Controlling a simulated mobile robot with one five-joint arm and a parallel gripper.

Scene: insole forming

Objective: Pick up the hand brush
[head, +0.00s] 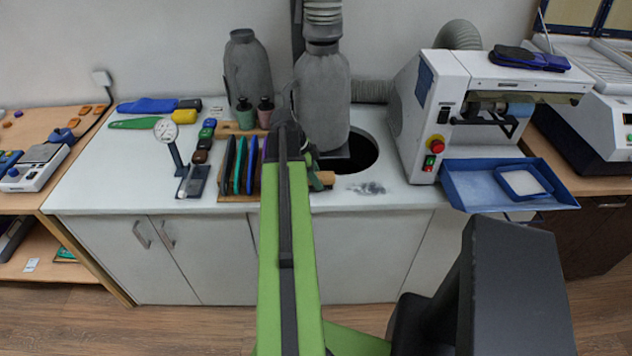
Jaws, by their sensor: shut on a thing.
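The hand brush (327,178) shows only as a short piece of light wood at the front of the white counter, just right of my arm. The rest of it is hidden behind my green arm and gripper. My gripper (314,179) is at the wood, in front of the round dark opening, and is shut on it. The fingertips are mostly hidden by my arm. I cannot tell whether the brush touches the counter.
A rack of coloured sheets (238,165) stands close left of my arm. A grey bottle-shaped hose sleeve (323,95) stands behind it. A dial gauge (166,130) is further left. A white machine (430,110) with a blue tray (470,185) stands right.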

